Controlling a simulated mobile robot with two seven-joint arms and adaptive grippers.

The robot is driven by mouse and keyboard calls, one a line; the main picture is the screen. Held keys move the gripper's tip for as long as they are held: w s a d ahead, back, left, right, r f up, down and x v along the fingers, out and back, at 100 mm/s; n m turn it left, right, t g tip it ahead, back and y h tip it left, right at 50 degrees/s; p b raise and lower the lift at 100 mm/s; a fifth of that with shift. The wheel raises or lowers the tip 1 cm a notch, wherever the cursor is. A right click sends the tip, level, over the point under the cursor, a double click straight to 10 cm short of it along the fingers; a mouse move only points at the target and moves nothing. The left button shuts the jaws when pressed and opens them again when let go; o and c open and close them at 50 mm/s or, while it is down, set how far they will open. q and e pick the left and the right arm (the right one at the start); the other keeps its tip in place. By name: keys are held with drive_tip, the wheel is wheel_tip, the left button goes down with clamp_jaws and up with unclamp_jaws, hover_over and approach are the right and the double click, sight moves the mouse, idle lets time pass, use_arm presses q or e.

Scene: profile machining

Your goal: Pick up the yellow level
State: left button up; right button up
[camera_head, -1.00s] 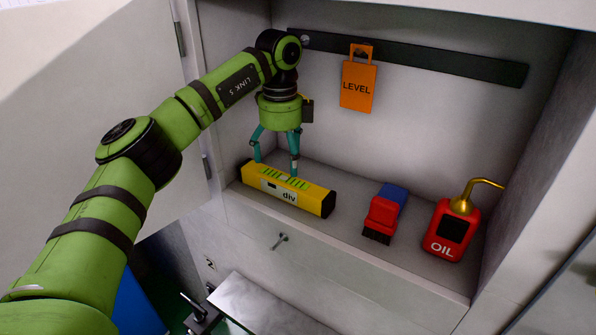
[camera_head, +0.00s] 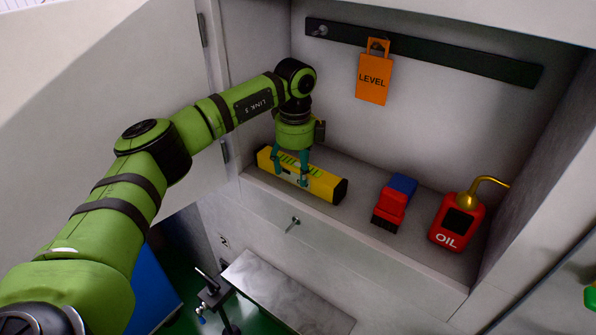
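The yellow level (camera_head: 322,187), a long bar with black ends and green markings, lies on the cabinet shelf below the orange tag. My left gripper (camera_head: 291,177) is directly over it, pointing down. Its two teal fingers are spread apart and reach down to the level, with both fingertips seen against its near side. A gap shows between the fingers, and I cannot tell whether they touch the level. The fingers cover part of the level's markings. My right gripper is not in view.
A red and blue block (camera_head: 391,204) and a red oil can (camera_head: 457,221) stand to the right on the shelf (camera_head: 356,221). An orange LEVEL tag (camera_head: 374,79) hangs from a dark rail (camera_head: 440,58). The cabinet's side walls bound the space.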

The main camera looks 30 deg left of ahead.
sight(296, 169)
use_arm(q)
drive_tip(key=c, duration=0.7)
drive_tip(key=shift+c, duration=0.5)
drive_tip(key=shift+d+r+b, duration=0.1)
drive_tip(key=shift+r+b, duration=0.05)
drive_tip(key=shift+b, duration=0.5)
drive_tip(key=r+b, duration=0.1)
drive_tip(key=r, duration=0.2)
drive_tip(key=r+b, duration=0.2)
drive_tip(key=r, duration=0.1)
drive_tip(key=shift+s+d+r, duration=0.15)
drive_tip(key=shift+s+r, duration=0.05)
drive_tip(key=shift+r, duration=0.1)
drive_tip(key=s+d+b, duration=0.7)
drive_tip(key=s+d, duration=0.4)
drive_tip(key=s, duration=0.4)
drive_tip(key=shift+s+d, duration=0.3)
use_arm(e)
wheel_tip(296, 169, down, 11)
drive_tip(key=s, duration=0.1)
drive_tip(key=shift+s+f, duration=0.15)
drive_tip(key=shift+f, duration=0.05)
